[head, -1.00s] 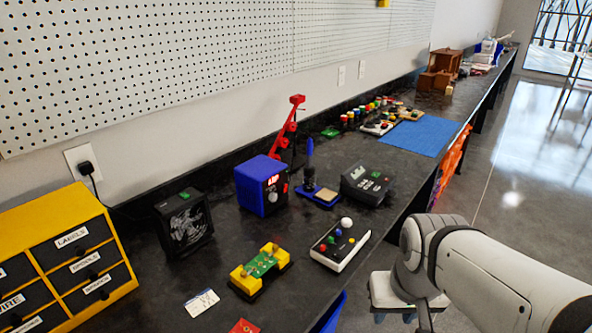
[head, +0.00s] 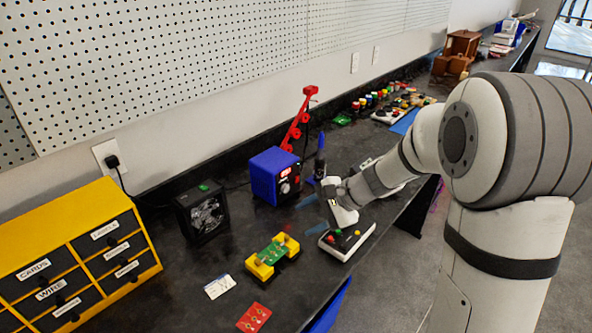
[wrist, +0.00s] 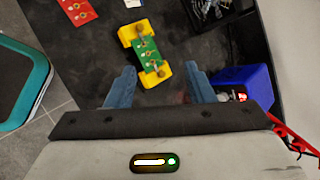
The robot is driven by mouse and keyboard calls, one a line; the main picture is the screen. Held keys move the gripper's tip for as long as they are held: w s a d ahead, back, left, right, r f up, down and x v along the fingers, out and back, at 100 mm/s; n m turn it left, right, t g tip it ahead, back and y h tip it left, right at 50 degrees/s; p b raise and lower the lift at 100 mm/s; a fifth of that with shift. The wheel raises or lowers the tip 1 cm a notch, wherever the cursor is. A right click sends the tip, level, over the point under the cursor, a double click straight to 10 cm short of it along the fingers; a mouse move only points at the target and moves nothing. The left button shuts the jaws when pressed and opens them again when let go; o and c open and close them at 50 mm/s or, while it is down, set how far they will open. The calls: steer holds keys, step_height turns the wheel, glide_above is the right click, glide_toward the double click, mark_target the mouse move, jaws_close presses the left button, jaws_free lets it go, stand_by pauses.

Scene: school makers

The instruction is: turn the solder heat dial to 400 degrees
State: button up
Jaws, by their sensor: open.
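The blue solder station (head: 268,177) stands on the black bench, its front facing right. Its front has a lit red display and a pale round dial (head: 285,188); I cannot read the setting. In the wrist view the station (wrist: 246,82) is at the right, beyond my right finger, with a red glow low on its front. My gripper (head: 311,215) is over the bench in front of the station, apart from the dial. Its two blue fingers are spread and empty in the wrist view (wrist: 160,90).
A yellow holder (head: 259,269) with a green board lies left of my gripper. A button box (head: 350,240) sits under my arm. A black fan box (head: 203,213) and yellow drawers (head: 75,240) are further left. A red crane-like stand (head: 298,120) rises behind the station.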

steer(key=w+a+m+t+y+p, duration=0.1)
steer(key=w+a+m+y+p, duration=0.2)
steer(key=w, duration=0.4)
steer(key=m+t+h+p, duration=0.2)
steer(key=m+t+p, duration=0.35)
steer(key=m, duration=0.75)
glide_toward(287, 190)
steer(key=shift+t, duration=0.35)
steer(key=p+x, duration=0.2)
steer(key=x, duration=0.5)
steer(key=shift+a+f, duration=0.25)
steer(key=shift+f, duration=0.1)
steer(key=shift+c, duration=0.2)
